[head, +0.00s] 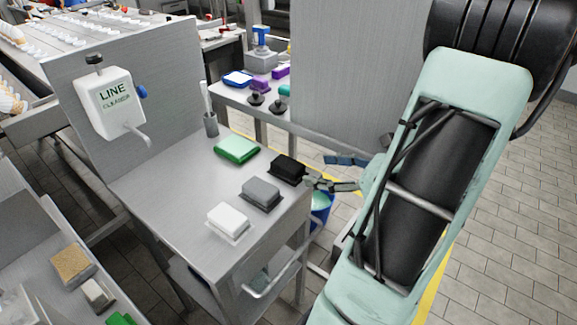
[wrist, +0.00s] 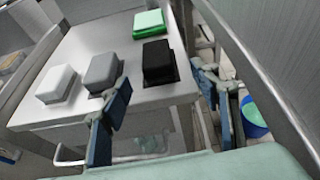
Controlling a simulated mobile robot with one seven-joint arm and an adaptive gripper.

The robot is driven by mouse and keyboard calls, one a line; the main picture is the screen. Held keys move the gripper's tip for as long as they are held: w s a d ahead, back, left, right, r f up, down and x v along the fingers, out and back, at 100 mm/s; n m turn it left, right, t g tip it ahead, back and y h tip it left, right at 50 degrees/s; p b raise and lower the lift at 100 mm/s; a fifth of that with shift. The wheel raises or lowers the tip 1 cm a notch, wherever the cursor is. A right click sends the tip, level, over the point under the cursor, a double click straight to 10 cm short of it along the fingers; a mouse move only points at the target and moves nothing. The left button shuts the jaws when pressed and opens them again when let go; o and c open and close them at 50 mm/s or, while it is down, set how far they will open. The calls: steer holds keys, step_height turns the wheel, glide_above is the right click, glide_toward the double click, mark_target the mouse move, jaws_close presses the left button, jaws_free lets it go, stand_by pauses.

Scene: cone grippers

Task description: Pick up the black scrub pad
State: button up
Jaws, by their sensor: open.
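The black scrub pad (head: 288,168) lies near the right edge of the grey metal table, at the end of a row with a grey pad (head: 261,193) and a white pad (head: 229,219). In the wrist view the black pad (wrist: 158,60) sits on the tabletop, beyond and between my fingers. My gripper (head: 325,172) is open and empty, just off the table's right edge beside the black pad. In the wrist view my gripper (wrist: 165,95) shows its two blue-padded fingers spread apart. The pad seems clear of both fingers.
A green pad (head: 236,149) lies behind the row on the table (head: 165,185). A grey holder (head: 210,124) with a handle stands at the back. A tall metal panel (head: 340,70) rises behind my gripper. A blue bucket (wrist: 252,118) stands on the floor at right.

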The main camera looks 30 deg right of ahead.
mark_target(288, 163)
steer(key=shift+m, duration=0.3)
steer(key=b+x, duration=0.1)
steer(key=x, duration=0.4)
steer(key=shift+w, duration=0.1)
steer(key=shift+a+r+b+x, duration=0.15)
steer(key=shift+b+x, duration=0.1)
steer(key=shift+x, duration=0.65)
steer(key=shift+a+r+b+x, duration=0.1)
steer(key=shift+r+b+x, duration=0.1)
steer(key=shift+x, duration=0.7)
steer(key=shift+a+r+b+x, duration=0.15)
steer(key=shift+b+x, duration=0.1)
steer(key=shift+x, duration=0.65)
steer(key=shift+w+d, duration=0.1)
steer(key=shift+c, duration=0.4)
steer(key=c, duration=0.9)
